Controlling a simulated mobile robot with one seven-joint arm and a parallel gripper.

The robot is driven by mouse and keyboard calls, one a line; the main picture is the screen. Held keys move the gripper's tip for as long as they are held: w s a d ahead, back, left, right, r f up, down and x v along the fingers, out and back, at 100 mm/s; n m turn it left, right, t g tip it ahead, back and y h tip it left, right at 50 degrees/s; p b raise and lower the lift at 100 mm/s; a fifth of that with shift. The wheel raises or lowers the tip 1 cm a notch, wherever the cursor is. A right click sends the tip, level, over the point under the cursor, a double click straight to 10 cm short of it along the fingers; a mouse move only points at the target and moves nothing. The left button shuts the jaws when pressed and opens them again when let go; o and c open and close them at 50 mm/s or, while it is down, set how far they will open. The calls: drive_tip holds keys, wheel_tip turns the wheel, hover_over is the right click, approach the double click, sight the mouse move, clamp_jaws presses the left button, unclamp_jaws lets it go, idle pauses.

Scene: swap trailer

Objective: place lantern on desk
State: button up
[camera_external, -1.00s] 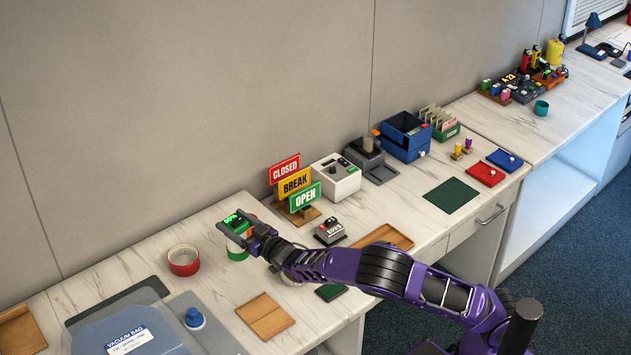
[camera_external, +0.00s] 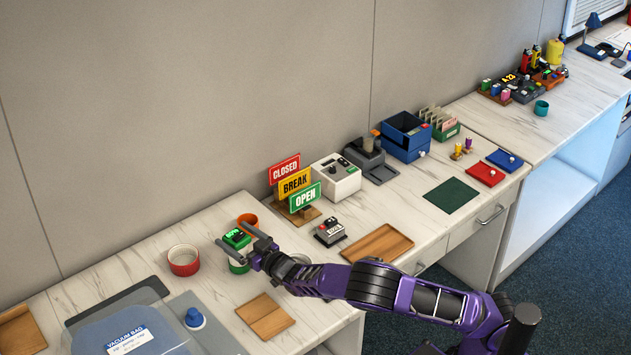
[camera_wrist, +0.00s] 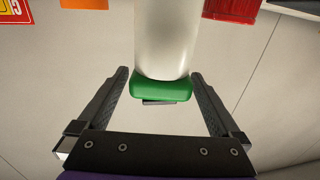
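My gripper (camera_external: 235,236) is open over the left part of the marble-topped desk (camera_external: 215,290). In the wrist view, the two fingers (camera_wrist: 158,76) stand apart on either side of a green piece (camera_wrist: 163,90) on the end of a white cylinder (camera_wrist: 168,40). The right fingertip is very close to the green piece; I cannot tell if it touches.
A red bowl (camera_external: 184,261) is left of my gripper, an orange cup (camera_external: 247,219) behind it. Signs (camera_external: 295,183) stand to the right.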

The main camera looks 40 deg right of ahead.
drive_tip(key=shift+r+p, duration=0.1)
drive_tip(key=shift+p, duration=0.4)
drive_tip(key=s+d, duration=0.2)
drive_tip(key=s, duration=1.5)
drive_tip(key=shift+s+f, duration=0.2)
drive_tip(key=shift+f, duration=0.05)
drive_tip(key=shift+p, duration=0.3)
drive_tip(key=p, duration=0.6)
approach(229, 232)
drive_tip(key=w, duration=0.5)
drive_tip(key=shift+w+f, duration=0.3)
drive_tip(key=shift+w+a+r, duration=0.1)
drive_tip(key=shift+w+a, duration=0.1)
drive_tip(key=shift+w, duration=0.65)
drive_tip(key=shift+w+a+f, duration=0.1)
drive_tip(key=shift+w+a, duration=0.1)
drive_tip(key=shift+w, duration=0.6)
drive_tip(key=shift+w+a+r, duration=0.1)
drive_tip(key=shift+w+a, duration=0.05)
drive_tip(key=shift+w, duration=0.7)
clamp_jaws()
